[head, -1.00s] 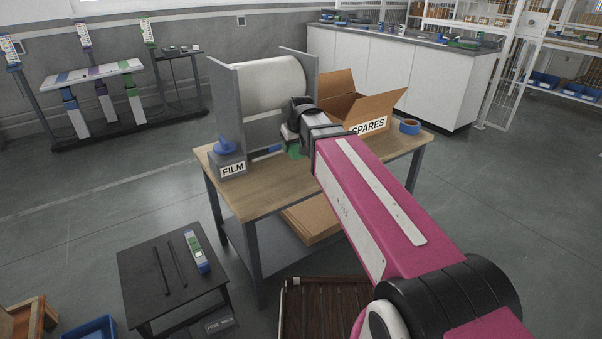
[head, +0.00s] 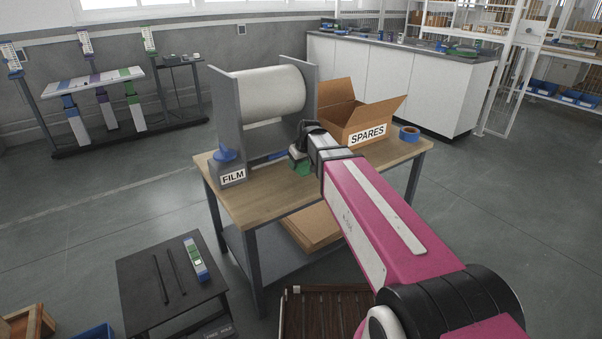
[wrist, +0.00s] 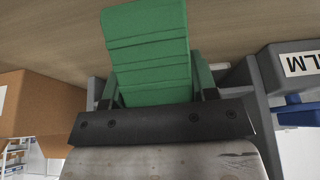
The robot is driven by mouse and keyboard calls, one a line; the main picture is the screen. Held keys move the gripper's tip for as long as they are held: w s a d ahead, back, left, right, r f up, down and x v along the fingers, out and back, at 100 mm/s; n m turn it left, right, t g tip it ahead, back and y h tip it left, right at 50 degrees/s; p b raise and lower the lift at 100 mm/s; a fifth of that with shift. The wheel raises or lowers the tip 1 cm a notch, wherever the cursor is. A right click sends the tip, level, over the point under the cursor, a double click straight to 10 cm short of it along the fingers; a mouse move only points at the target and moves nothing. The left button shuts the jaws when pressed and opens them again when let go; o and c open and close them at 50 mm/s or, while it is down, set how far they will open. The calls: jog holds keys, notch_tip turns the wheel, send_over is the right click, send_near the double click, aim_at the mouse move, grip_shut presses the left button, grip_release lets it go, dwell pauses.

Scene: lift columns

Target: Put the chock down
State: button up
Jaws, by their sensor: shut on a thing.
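The green chock (wrist: 148,50) fills the upper middle of the wrist view, with a ribbed sloping face. My gripper (wrist: 155,98) is shut on it, one dark finger at each side. In the head view the chock (head: 301,167) shows as a small green patch under my gripper (head: 299,155), above the wooden worktable (head: 270,195), in front of the white film roll (head: 268,92). Whether its underside touches the tabletop cannot be told.
The open cardboard SPARES box (head: 358,118) and a blue tape roll (head: 409,133) stand to the right on the table. The FILM stand (head: 230,172) with a blue knob is at the left. The table's front strip is bare. A low black table (head: 160,285) stands front left.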

aim_at(301, 178)
jog(key=shift+w+d+f, duration=0.2)
jog(key=shift+d+f, duration=0.1)
jog(key=shift+d, duration=0.15)
jog(key=shift+f, duration=1.95)
jog(key=shift+f, duration=0.1)
jog(key=o, duration=1.2)
